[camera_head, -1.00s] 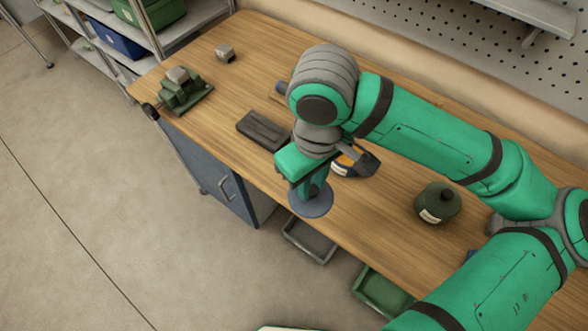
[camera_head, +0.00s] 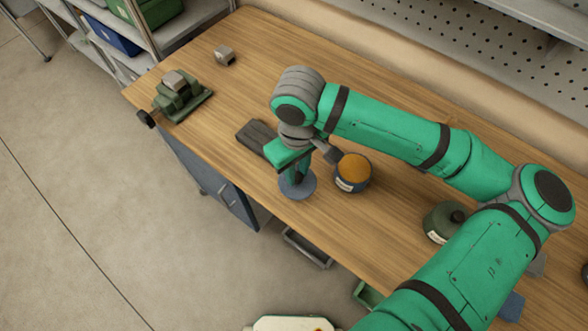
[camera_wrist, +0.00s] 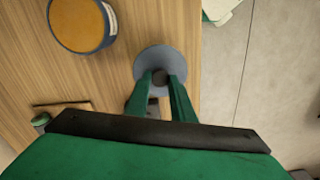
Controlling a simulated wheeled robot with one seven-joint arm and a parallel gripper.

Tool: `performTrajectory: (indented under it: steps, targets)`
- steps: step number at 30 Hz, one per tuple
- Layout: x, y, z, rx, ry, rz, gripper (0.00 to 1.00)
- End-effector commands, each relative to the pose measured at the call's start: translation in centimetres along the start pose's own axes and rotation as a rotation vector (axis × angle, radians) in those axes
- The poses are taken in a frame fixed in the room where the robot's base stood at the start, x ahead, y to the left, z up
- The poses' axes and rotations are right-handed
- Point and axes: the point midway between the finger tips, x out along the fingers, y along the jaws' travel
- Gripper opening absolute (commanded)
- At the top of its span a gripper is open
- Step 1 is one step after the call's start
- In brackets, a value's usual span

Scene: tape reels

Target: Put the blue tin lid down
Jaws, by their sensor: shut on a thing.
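The blue tin lid (camera_head: 306,190) is a flat blue-grey disc near the front edge of the bench. In the wrist view the lid (camera_wrist: 155,57) shows a dark knob at its middle, between my two fingertips. My gripper (camera_head: 296,177) points down and is shut on that knob; its green fingers also show in the wrist view (camera_wrist: 160,77). The lid looks level. I cannot tell whether it touches the wood or hangs just above it. An open blue tin (camera_head: 351,184) with orange-brown contents stands right of the lid, apart from it; the tin also shows in the wrist view (camera_wrist: 108,35).
The wooden bench (camera_head: 235,95) has bare room toward the back left. A dark block (camera_head: 252,137) lies behind my gripper. A green vise-like device (camera_head: 180,98) and a small grey cube (camera_head: 224,55) are farther left. A green round container (camera_head: 440,222) stands at right.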

Motion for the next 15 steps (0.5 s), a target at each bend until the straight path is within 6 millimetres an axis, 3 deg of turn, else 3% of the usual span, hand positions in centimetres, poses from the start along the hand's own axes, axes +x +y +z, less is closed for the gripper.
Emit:
performTrajectory:
  steps: [7, 15]
  targets:
    - [3.1, 0.2, -0.1, 0.005, -0.001, -0.001, 0.00]
    - [3.6, 0.3, -0.1, 0.005, 0.000, 0.000, 0.00]
